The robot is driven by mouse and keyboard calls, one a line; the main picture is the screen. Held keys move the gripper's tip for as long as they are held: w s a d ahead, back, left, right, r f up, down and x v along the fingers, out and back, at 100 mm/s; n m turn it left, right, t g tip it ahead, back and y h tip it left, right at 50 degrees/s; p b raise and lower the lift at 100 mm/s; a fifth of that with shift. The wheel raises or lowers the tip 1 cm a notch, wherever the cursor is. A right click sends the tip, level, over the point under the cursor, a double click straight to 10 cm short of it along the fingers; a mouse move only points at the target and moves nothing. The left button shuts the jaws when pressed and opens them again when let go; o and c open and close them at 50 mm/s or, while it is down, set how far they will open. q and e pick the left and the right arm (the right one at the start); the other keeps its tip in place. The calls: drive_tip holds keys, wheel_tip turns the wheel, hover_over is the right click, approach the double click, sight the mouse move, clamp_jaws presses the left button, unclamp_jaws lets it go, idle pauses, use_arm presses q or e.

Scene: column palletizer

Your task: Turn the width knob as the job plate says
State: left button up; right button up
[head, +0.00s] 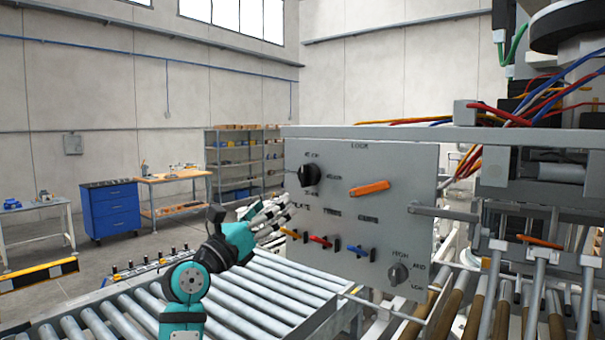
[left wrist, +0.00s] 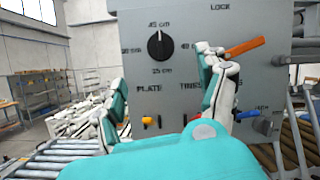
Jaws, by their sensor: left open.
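The width knob (head: 309,175) is a round black knob at the upper left of the grey control panel (head: 385,215). In the left wrist view the knob (left wrist: 160,46) has centimetre labels around it, with 45 cm above and 25 cm below. Its white mark seems to point up toward 45 cm. My left gripper (head: 275,214) is open and empty, below and left of the knob in the head view. In the left wrist view its fingers (left wrist: 161,72) are spread, with the knob above the gap and apart from them. I cannot make out a job plate.
An orange lock handle (head: 369,188) sits right of the knob. Yellow, red (head: 321,242) and blue (head: 359,251) levers and a grey high-mid-low knob (head: 398,273) are lower. A roller conveyor (head: 240,295) lies below. Machine bars and cables crowd the right.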

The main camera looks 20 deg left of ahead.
sight(302, 180)
use_arm(q)
drive_tip(key=p+x, duration=0.3)
drive_tip(key=x, duration=0.8)
drive_tip(key=shift+w+r+p, duration=0.1)
drive_tip(key=shift+r+p, duration=0.05)
drive_tip(key=shift+p, duration=0.2)
drive_tip(key=shift+w+d, duration=0.2)
drive_tip(key=shift+w, duration=0.2)
